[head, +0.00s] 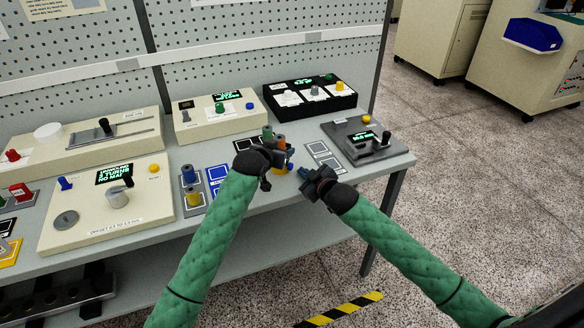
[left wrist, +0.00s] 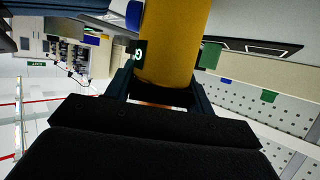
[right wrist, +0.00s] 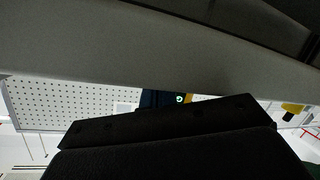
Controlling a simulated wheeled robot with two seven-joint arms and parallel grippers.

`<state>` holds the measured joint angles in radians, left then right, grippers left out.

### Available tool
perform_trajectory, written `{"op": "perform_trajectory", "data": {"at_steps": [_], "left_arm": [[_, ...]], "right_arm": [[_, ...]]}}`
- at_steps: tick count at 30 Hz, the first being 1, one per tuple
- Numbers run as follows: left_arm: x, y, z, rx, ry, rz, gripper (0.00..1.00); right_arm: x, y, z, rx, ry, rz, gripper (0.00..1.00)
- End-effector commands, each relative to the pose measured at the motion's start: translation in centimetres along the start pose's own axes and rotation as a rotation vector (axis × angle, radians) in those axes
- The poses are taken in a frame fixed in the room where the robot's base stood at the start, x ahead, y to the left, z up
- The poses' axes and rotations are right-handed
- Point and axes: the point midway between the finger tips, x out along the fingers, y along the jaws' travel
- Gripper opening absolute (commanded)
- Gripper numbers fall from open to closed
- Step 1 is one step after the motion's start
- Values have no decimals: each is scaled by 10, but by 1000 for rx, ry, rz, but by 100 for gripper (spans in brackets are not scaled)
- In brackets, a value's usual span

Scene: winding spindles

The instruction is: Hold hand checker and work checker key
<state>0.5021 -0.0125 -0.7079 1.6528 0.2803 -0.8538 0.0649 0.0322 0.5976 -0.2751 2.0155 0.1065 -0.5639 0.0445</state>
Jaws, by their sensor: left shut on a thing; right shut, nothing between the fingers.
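My left gripper (head: 272,170) is shut on a yellow cylinder (left wrist: 168,40), seen close up between its fingers in the left wrist view. A small dark tag with a green mark (left wrist: 138,54) shows beside the cylinder; I cannot tell what it belongs to. In the head view the gripper mostly hides the cylinder, above the bench's front edge. My right gripper (head: 307,184) is shut and empty, just right of the left one, at the bench's front edge. A grey device (head: 345,147) with a lit screen, a black lever and a yellow button (head: 366,119) sits at the bench's right end.
An orange spindle (head: 280,142) and a green one (head: 267,132) stand behind my left gripper. Blue and yellow spindles (head: 189,174) stand left of it. A black box (head: 310,98) with knobs and cream consoles (head: 218,121) line the back.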

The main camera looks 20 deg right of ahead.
Motion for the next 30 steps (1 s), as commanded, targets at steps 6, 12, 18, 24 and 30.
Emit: {"op": "perform_trajectory", "data": {"at_steps": [6, 12, 18, 24, 30], "left_arm": [[0, 0, 0, 0, 1, 0, 24], [0, 0, -1, 0, 1, -1, 24], [0, 0, -1, 0, 1, 0, 24], [0, 0, -1, 0, 0, -1, 24], [0, 0, -1, 0, 0, -1, 24]], "right_arm": [[-4, 3, 3, 0, -1, 1, 0], [-4, 4, 1, 0, 2, 2, 0], [-9, 7, 3, 0, 4, 3, 0], [-22, 13, 10, -1, 3, 3, 0], [-34, 20, 16, 0, 4, 3, 0]]}}
